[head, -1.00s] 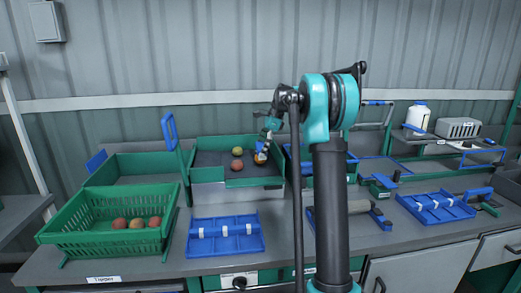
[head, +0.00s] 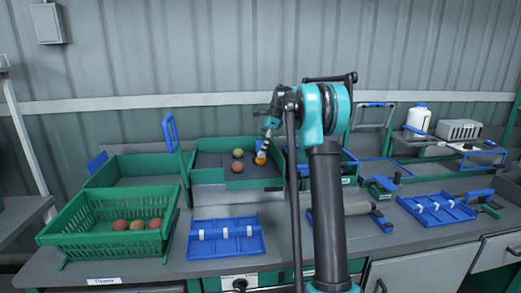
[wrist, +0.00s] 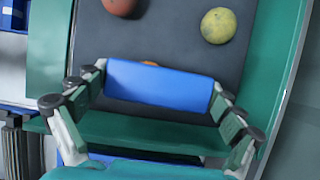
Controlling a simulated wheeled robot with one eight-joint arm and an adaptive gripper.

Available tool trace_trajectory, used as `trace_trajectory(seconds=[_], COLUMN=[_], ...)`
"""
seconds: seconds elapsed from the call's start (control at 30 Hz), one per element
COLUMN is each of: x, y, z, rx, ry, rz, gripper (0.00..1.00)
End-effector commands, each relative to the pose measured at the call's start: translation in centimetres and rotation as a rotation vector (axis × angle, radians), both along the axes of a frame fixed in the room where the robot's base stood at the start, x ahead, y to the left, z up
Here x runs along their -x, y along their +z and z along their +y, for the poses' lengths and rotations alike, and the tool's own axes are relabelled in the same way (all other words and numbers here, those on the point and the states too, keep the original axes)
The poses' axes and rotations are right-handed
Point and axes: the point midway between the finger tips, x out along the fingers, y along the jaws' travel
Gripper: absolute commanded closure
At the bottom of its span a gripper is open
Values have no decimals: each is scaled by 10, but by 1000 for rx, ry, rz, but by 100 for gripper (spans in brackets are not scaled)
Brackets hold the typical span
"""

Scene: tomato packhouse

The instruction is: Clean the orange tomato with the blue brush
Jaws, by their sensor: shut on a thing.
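The blue brush (wrist: 160,92) spans the jaws of my gripper (wrist: 158,84) in the wrist view; the jaws are shut on its two ends. Its bristles are not visible. The orange tomato (wrist: 149,63) peeks out just past the far edge of the brush, mostly hidden by it. In the head view the orange tomato (head: 260,160) lies at the right side of the grey-floored green tray (head: 240,184), directly below my gripper (head: 263,148). I cannot tell whether the brush touches the tomato.
A yellowish tomato (wrist: 218,26) and a red tomato (wrist: 122,5) lie in the same tray. A green basket (head: 105,213) with several tomatoes stands at front left. An empty green tray (head: 135,165) is behind it. Blue racks (head: 225,238) and tools occupy the bench front and right.

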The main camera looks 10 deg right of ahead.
Motion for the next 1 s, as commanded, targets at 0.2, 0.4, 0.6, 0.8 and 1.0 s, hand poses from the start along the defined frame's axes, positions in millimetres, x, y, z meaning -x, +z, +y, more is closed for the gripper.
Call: trace_trajectory(seconds=[0.2, 0.4, 0.6, 0.8, 1.0], x=[-7, -7, -5, 4, 13], y=[0, 0, 0, 0, 0], z=[0, 0, 0, 0, 0], rx=[0, 0, 0, 0, 0], ry=[0, 0, 0, 0, 0], rz=[0, 0, 0, 0, 0], gripper=[42, 42, 42, 42, 42])
